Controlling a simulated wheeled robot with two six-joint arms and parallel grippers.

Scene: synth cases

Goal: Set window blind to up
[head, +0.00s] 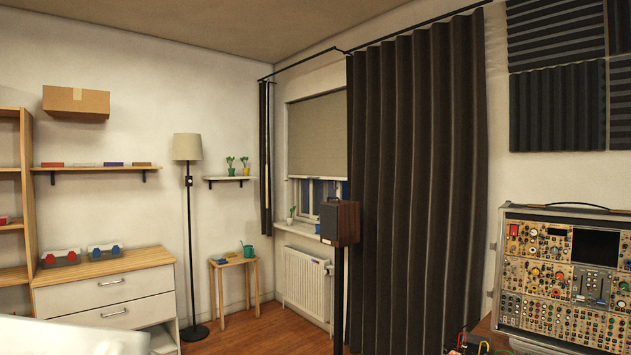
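The window blind (318,135) is a beige roller shade in the window recess on the right-hand wall. It is partly lowered and covers the upper part of the window (308,194), with dark panes and a pale frame showing below its bottom edge. The dark curtain hides the blind's right side. I cannot make out a pull cord or control for it. Neither of my grippers is in view.
A long dark curtain (418,190) hangs right of the window. A speaker (340,222) on a stand, a radiator (305,284) and a small wooden stool (233,264) stand near it. A floor lamp (188,148) stands left. Some wooden floor (262,332) is clear.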

